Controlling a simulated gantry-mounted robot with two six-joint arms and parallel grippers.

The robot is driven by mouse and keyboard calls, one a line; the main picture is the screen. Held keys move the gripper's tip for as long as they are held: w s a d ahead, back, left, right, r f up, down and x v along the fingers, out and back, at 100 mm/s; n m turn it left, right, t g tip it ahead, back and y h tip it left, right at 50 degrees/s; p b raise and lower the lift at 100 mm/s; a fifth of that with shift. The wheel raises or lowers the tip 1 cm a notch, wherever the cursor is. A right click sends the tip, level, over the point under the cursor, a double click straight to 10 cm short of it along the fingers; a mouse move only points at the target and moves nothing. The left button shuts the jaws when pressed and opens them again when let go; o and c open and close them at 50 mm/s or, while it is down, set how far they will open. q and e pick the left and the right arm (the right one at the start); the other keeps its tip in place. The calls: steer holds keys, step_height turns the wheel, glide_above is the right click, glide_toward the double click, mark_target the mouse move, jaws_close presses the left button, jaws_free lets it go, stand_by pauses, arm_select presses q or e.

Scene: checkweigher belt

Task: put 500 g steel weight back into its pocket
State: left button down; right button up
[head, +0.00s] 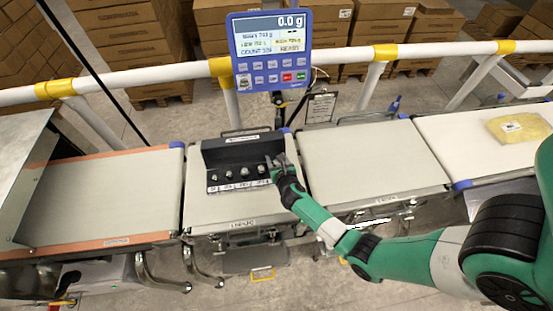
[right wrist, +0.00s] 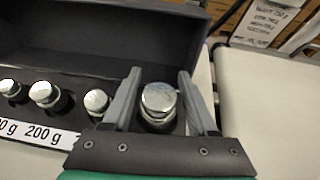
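The 500 g steel weight (right wrist: 159,100) is the large shiny cylinder with a knob in the right wrist view. It stands upright at the right end of the black weight case (head: 243,152), in line with the smaller weights. Whether its base is fully seated in the pocket is hidden. My right gripper (right wrist: 158,78) is around it, one finger on each side, with narrow gaps between fingers and weight. In the head view my right gripper (head: 273,163) covers the case's right end. My left gripper is not in view.
Several smaller weights (right wrist: 43,93) stand left of the gripper behind a white label strip (right wrist: 38,134). The raised case back (right wrist: 100,35) is close behind. The case lies on the middle belt (head: 215,208). The display (head: 270,50) reads 0.0 g. The right belt (head: 370,160) is clear.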

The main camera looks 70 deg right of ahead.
steer(key=shift+r, duration=0.25)
steer(key=p+v, duration=0.4)
steer(key=v, duration=0.8)
